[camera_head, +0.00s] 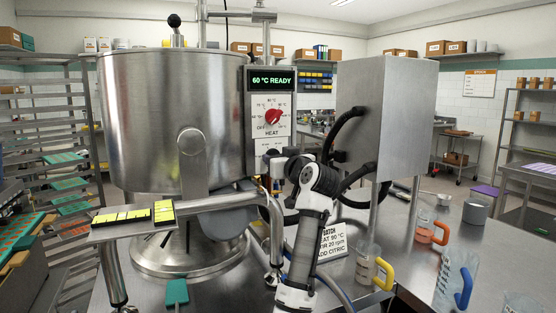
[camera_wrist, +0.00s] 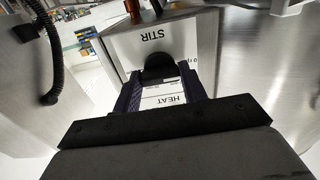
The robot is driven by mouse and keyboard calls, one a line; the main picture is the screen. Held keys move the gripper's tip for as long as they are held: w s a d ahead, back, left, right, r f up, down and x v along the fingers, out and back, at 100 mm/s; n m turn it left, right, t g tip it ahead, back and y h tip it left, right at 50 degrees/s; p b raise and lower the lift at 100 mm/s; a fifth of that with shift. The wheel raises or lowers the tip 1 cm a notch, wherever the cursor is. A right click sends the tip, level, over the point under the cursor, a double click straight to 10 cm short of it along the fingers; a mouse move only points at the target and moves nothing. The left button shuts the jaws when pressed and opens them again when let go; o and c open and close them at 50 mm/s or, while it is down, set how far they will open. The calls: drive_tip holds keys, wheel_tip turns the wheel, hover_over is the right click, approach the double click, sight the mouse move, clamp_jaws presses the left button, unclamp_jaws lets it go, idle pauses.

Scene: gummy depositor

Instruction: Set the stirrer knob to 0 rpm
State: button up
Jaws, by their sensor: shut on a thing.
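The stirrer knob (camera_wrist: 158,66) is black and round-topped, on a white panel (camera_wrist: 140,45) marked STIR, upside down in the wrist view. My gripper (camera_wrist: 160,88) is shut on it, one dark finger on each side. The knob's pointer and most of its scale are hidden, so I cannot read its setting. In the head view my gripper (camera_head: 276,158) is at the lower part of the control box and covers the knob. Above it are the red heat knob (camera_head: 272,116) and a green display (camera_head: 272,80) reading 60 °C READY.
The steel kettle (camera_head: 170,110) stands left of the control box. A steel cabinet (camera_head: 385,100) with black hoses is close on the right. A recipe sign (camera_head: 332,243) and a yellow-handled jug (camera_head: 367,265) stand on the table by my arm.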

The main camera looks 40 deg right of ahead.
drive_tip(key=o, duration=1)
drive_tip(key=b+v, duration=0.4)
drive_tip(key=v, duration=1)
drive_tip(key=shift+w, duration=0.1)
